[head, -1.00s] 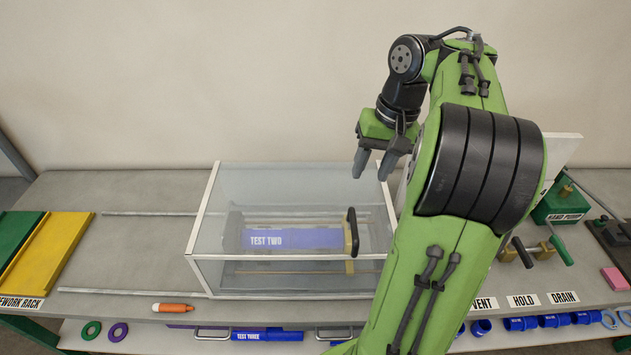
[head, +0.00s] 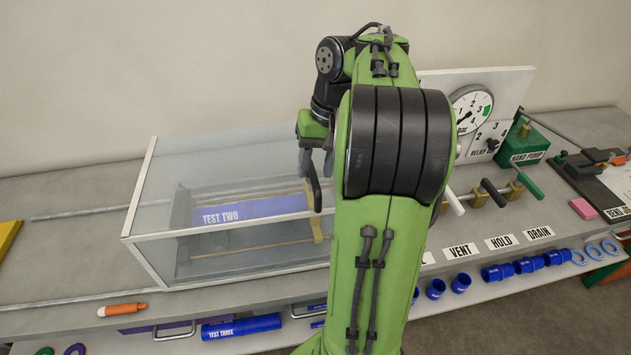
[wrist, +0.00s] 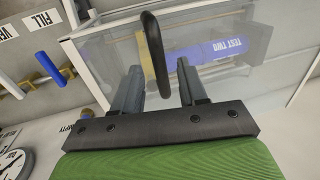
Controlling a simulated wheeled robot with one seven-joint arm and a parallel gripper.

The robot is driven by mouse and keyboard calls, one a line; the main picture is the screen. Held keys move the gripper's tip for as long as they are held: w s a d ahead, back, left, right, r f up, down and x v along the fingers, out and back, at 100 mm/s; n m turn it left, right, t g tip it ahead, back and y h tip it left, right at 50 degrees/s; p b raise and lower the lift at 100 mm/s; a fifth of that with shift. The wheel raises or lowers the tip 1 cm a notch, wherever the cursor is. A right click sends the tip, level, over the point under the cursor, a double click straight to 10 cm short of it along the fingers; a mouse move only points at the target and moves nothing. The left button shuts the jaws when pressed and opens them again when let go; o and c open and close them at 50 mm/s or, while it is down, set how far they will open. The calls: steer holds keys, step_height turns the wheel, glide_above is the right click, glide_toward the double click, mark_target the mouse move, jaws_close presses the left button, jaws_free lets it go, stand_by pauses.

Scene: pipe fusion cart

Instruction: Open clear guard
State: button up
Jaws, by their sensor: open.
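The clear guard (head: 152,215) is a see-through box with a white frame, standing on the bench over a blue tube (head: 245,212) marked TEST TWO. A black handle (head: 314,184) stands up at the guard's right end. In the wrist view, the handle (wrist: 153,50) is a black loop in front of a yellow part. My gripper (head: 316,160) is open and points down at this handle. In the wrist view, my gripper (wrist: 158,72) has one finger on each side of the loop, with gaps visible. My arm hides the guard's lower right corner in the head view.
An orange marker-like object (head: 122,310) lies at the front edge. Right of my arm are valve handles (head: 495,192), a gauge panel (head: 515,85) and a green hand pump (head: 530,140).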

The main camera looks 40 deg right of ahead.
steer(key=shift+a+f, duration=0.1)
steer(key=shift+f, duration=0.5)
steer(key=shift+r, duration=0.1)
jaws_close()
